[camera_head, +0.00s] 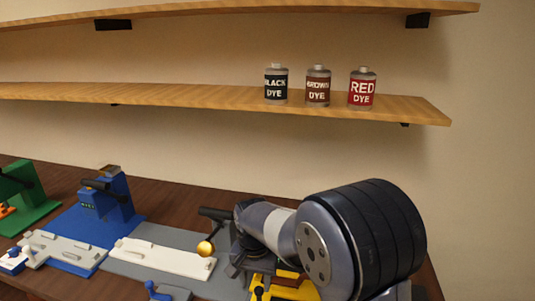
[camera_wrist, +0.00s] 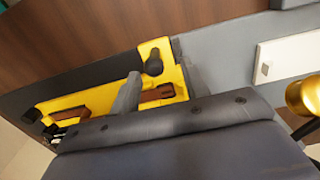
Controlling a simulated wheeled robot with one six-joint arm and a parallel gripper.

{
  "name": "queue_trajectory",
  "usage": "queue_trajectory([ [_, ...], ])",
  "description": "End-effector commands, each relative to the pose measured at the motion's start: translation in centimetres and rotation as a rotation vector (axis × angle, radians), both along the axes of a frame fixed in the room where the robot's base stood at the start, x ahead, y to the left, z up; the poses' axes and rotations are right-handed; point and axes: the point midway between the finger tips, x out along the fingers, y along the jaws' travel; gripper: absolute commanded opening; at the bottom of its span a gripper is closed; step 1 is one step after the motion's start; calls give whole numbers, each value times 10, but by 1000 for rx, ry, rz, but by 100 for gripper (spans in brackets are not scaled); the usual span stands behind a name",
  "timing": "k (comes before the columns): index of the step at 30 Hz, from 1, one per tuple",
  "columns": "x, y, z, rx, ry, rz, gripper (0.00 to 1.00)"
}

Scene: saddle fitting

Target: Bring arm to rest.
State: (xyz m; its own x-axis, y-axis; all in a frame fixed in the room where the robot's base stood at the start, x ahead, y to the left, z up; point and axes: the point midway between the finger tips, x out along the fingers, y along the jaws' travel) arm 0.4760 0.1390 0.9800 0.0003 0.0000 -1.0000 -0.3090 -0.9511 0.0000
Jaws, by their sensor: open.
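My arm reaches over the right part of the workbench in the head view, its large dark joint close to the camera. My gripper (camera_wrist: 158,86) shows in the wrist view as two grey fingers standing apart, with no object clearly held between them. Below and beyond them lies a yellow fixture (camera_wrist: 157,50) with a black knob and brown pieces (camera_wrist: 157,92). The yellow fixture also shows partly in the head view (camera_head: 262,284), mostly hidden by my arm. I cannot tell whether the fingers touch it.
A white plate (camera_head: 165,258) on a grey base, a brass ball (camera_head: 205,248), a blue fixture (camera_head: 118,205) and a green fixture (camera_head: 28,195) stand left of my arm. Black, brown and red dye cans (camera_head: 362,92) stand on the lower shelf (camera_head: 180,94). Open air lies between bench and shelf.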

Motion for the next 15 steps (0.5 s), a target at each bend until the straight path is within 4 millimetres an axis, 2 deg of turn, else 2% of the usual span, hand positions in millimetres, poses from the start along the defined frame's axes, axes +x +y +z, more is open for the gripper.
queue_trajectory([
  [1,0,0,-11,-1,1,0,44],
  [9,0,0,-41,-1,1,0,44],
  [12,0,0,-47,0,0,0,44],
  [15,-2,-7,-44,0,-1,-2,44],
])
